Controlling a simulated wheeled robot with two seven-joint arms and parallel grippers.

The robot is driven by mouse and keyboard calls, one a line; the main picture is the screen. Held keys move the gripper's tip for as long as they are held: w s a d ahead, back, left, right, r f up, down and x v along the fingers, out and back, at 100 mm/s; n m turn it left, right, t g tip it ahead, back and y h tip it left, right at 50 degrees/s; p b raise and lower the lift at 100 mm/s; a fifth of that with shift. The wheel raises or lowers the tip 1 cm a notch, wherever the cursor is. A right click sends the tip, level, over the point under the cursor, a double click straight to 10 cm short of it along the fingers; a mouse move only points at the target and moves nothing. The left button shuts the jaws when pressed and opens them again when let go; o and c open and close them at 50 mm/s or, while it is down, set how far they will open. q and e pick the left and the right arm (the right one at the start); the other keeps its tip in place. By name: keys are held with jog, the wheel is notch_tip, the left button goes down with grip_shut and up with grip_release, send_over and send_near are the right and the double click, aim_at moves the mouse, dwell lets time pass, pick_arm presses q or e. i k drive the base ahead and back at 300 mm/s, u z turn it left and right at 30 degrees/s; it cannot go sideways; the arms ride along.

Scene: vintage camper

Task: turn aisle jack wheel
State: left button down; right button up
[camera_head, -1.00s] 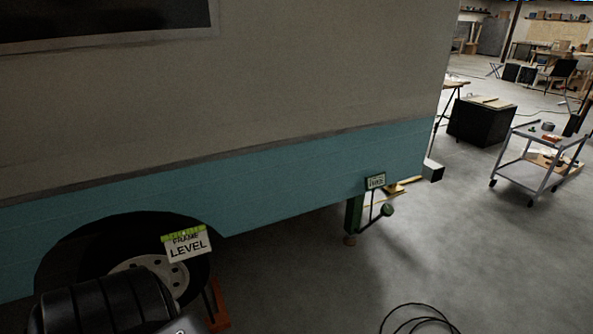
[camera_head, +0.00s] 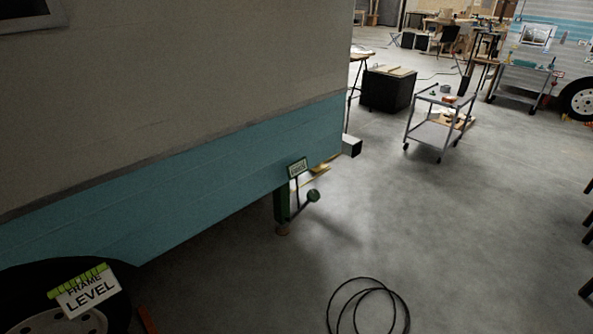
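The green jack (camera_head: 281,204) stands under the near end of the camper's blue skirt, near the middle of the view, with its foot on a small round brown pad (camera_head: 283,229). A crank arm with a round dark green knob or wheel (camera_head: 313,195) sticks out to its right. A small sign (camera_head: 298,168) sits above the jack; its text is too small to read. Neither of my grippers shows in this view, so both are apart from the jack in the picture.
The camper wall (camera_head: 180,190) fills the left. A "FRAME LEVEL" sign (camera_head: 84,290) hangs at the tire (camera_head: 25,285). A coiled black cable (camera_head: 368,305) lies on the floor. A cart (camera_head: 438,125) and black box (camera_head: 388,88) stand behind.

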aim_at(313, 195)
jog(key=z, duration=0.05)
jog(key=i, duration=0.95)
jog(key=u, duration=0.55)
jog(key=i, duration=0.65)
jog(key=u, duration=0.45)
